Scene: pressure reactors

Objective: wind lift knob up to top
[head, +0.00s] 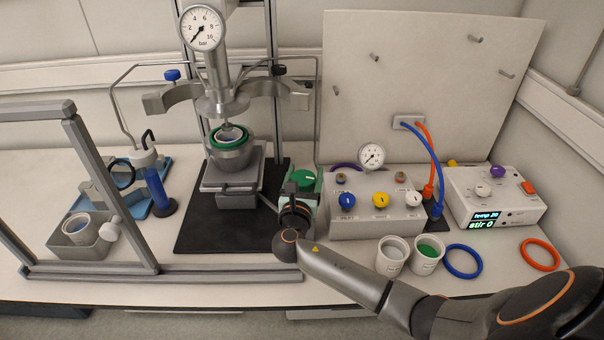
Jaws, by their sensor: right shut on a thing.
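The lift (236,199) stands on a black mat under the reactor head (226,100), its grey platform (217,183) carrying a metal vessel (231,156) with a green ring. The vessel sits just below the head, and a gap between them shows. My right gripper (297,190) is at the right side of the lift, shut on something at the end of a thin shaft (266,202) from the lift. That is where the lift knob seems to be; the gripper hides it. My left gripper is out of view.
A grey frame (90,180) crosses the left front.

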